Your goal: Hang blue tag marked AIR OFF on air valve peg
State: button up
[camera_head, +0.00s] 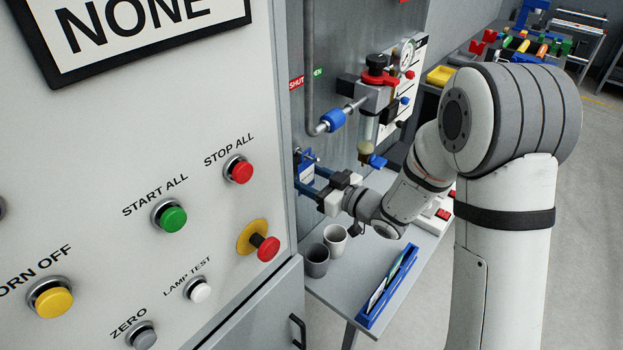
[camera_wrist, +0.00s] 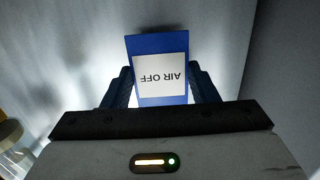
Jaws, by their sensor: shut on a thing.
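The blue tag (camera_wrist: 157,44) has a white label that reads AIR OFF, upside down in the wrist view. My gripper (camera_wrist: 163,82) is shut on it, with a dark finger at each side. In the head view the tag (camera_head: 306,171) is at my gripper (camera_head: 312,185), close to the grey wall panel beside the control cabinet. A small peg-like fitting (camera_head: 307,155) shows just above the tag. Whether the tag touches it or is around it I cannot tell. The tag's hole is not visible.
Piping with a blue fitting (camera_head: 333,120) and a red-topped regulator (camera_head: 376,75) are on the panel above my gripper. The control cabinet (camera_head: 110,140) stands close on the left. Below are two cups (camera_head: 335,240) and a blue tray (camera_head: 388,287) on a grey table.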

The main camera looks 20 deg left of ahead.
jog(key=o, duration=1.1)
jog(key=shift+o, duration=0.2)
jog(key=d+r+m+t+h+b, duration=0.3)
jog(key=d+m+h, duration=0.8)
jog(key=d, duration=1.6)
jog(key=s+d+r+m+g+h, duration=0.1)
jog(key=s+d+g+h, duration=0.1)
jog(key=s, duration=0.8)
jog(key=s+d+r+m+g+h+p, duration=0.1)
jog(key=s+d+g+h, duration=0.1)
jog(key=s, duration=0.9)
jog(key=d+g, duration=0.1)
jog(key=g, duration=0.1)
jog(key=shift+d+g+h, duration=0.3)
jog(key=shift+d+h, duration=0.05)
jog(key=shift+h, duration=0.05)
jog(key=shift+r, duration=0.1)
